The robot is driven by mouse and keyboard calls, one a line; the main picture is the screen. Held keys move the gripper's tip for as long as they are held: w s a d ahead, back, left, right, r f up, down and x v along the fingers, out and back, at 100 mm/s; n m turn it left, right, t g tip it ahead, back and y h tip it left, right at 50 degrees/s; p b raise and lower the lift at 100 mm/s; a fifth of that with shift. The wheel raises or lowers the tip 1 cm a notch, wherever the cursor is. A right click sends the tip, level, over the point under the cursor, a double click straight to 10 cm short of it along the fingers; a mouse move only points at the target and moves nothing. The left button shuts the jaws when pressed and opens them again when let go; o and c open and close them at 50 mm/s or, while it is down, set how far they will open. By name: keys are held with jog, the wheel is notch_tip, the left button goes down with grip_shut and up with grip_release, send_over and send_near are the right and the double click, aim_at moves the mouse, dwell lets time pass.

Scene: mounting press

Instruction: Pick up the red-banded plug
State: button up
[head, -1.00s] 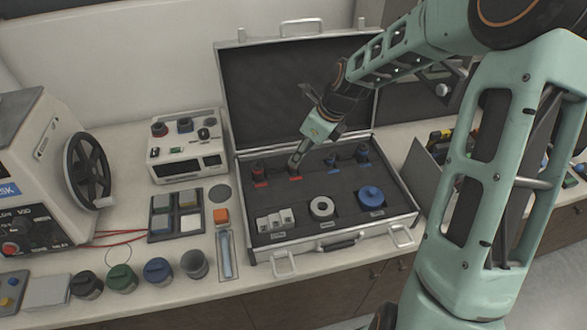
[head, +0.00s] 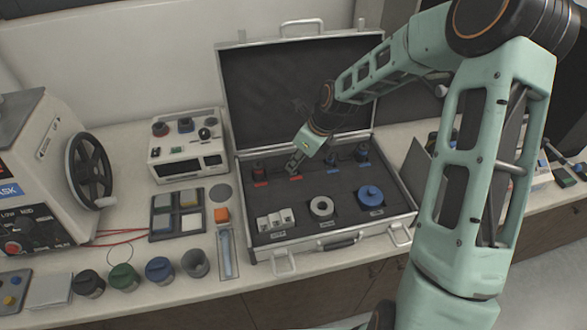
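A dark plug (head: 258,168) with a red label in front stands at the back left of the open case (head: 243,220). A second red label (head: 295,178) lies just to its right, and my gripper (head: 292,168) is low over the spot behind it. Any plug at that spot is mostly hidden by my fingers. The fingers are too small in view to tell whether they are open or shut, or touching anything. Two dark plugs with blue labels, one nearer (head: 331,160) and one farther right (head: 362,154), stand to the right of my gripper.
The case's front row holds white blocks (head: 276,219), a white ring (head: 321,208) and a blue round part (head: 370,196). The raised case lid (head: 270,90) stands close behind my wrist. A control box (head: 187,146) and a press with a handwheel (head: 90,172) are to the left.

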grip_shut()
jog(key=shift+r, duration=0.1)
